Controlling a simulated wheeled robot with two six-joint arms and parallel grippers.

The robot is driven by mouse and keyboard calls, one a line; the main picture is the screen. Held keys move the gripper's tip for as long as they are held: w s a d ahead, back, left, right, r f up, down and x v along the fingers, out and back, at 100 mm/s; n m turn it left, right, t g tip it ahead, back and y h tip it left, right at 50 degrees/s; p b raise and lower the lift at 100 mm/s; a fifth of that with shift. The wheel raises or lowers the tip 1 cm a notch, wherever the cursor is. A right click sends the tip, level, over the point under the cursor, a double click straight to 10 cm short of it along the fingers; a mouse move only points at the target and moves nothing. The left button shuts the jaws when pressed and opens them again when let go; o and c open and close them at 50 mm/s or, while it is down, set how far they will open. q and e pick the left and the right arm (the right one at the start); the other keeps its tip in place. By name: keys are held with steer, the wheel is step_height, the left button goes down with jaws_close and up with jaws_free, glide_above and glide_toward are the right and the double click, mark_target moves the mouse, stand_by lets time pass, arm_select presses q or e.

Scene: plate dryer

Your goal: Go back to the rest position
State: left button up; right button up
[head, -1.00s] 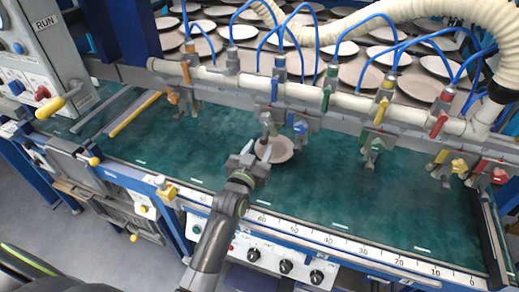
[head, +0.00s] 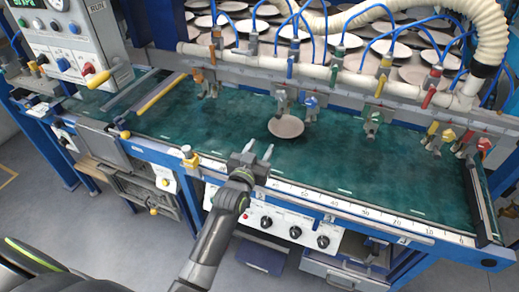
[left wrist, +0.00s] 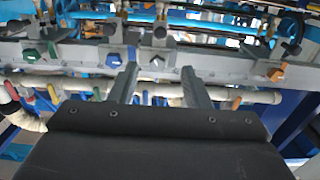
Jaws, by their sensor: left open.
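My left gripper (head: 259,152) is open and empty over the front edge of the green belt (head: 330,150) in the head view. A round brownish plate (head: 286,126) lies flat on the belt, beyond and a little to the right of the fingertips, with a gap between them. In the left wrist view the two fingers (left wrist: 160,85) stand apart with nothing between them. The plate does not show in that view. My right gripper is not in view.
A cream pipe (head: 310,70) with coloured valves and hanging nozzles runs above the belt. Many plates (head: 413,76) lie behind it. A control box (head: 70,35) stands at the left. A ruler strip (head: 340,205) and a knob panel (head: 285,228) line the front. Floor lies open at lower left.

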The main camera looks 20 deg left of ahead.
arm_select(q)
steer(key=s+a+f+g, duration=0.25)
steer(key=s+f, duration=0.25)
steer(key=f, duration=0.6)
steer(key=s+a+f+g, duration=0.1)
steer(key=s+f+g, duration=0.2)
steer(key=s+f, duration=0.5)
steer(key=s+a+f+g, duration=0.2)
steer(key=s+f+g, duration=0.1)
steer(key=f, duration=1)
steer(key=s+a+f+g, duration=0.1)
steer(key=s+f, duration=0.5)
steer(key=s, duration=0.6)
steer(key=s+a+f+g+y, duration=0.1)
steer(key=s+f+g, duration=0.3)
steer(key=s, duration=0.8)
steer(key=s+a+f+n+g, duration=0.1)
steer(key=s+a+f+g, duration=0.2)
steer(key=s+f, duration=0.5)
steer(key=s, duration=0.5)
steer(key=shift+a+y, duration=0.15)
steer(key=shift+y, duration=0.15)
